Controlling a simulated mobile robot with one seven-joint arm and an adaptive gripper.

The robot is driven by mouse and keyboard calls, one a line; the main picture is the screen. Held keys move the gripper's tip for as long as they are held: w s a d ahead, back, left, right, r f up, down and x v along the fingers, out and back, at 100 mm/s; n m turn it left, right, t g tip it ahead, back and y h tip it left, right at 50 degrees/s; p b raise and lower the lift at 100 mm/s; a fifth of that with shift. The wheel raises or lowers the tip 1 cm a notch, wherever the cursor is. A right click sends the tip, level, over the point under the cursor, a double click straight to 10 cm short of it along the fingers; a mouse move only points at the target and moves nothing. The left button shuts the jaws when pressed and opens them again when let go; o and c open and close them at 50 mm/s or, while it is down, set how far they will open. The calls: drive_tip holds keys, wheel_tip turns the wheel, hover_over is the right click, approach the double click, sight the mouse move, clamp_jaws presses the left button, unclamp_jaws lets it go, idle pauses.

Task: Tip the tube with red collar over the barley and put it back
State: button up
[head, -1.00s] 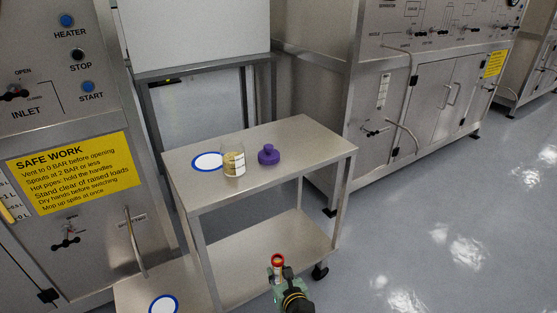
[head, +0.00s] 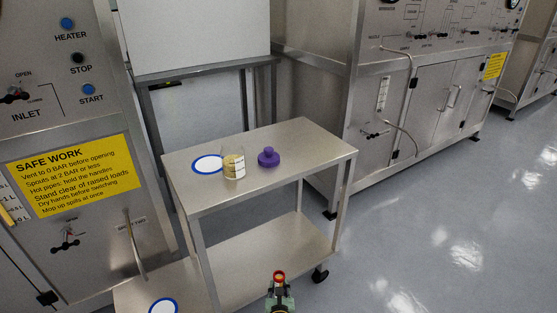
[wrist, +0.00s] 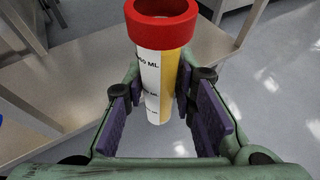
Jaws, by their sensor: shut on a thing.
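The tube with the red collar (wrist: 158,75) is held upright between the two purple pads of my gripper (wrist: 165,100) in the wrist view. Its wall is white with "ML" print on one side and yellow on the other, and its top is open. In the head view the red collar (head: 279,276) shows at the bottom, in front of the trolley, with my gripper (head: 281,294) just below it. A clear beaker with yellowish contents, likely the barley (head: 234,166), stands on the trolley's upper shelf, away from my gripper.
The steel trolley (head: 300,150) also bears a purple knobbed object (head: 268,157) and a white disc with a blue rim (head: 207,163). Another blue-rimmed disc (head: 163,306) lies on a lower surface at bottom left. Steel panels stand left and behind; floor at right is clear.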

drive_tip(key=shift+w+f, duration=0.1)
drive_tip(key=shift+w, duration=0.05)
drive_tip(key=v, duration=0.5)
drive_tip(key=shift+a, duration=0.1)
drive_tip(key=shift+w, duration=0.1)
idle(0.7)
drive_tip(key=s+f, duration=0.4)
drive_tip(key=f, duration=0.1)
drive_tip(key=shift+s+f, duration=0.2)
drive_tip(key=shift+s, duration=0.1)
drive_tip(key=shift+a, duration=0.1)
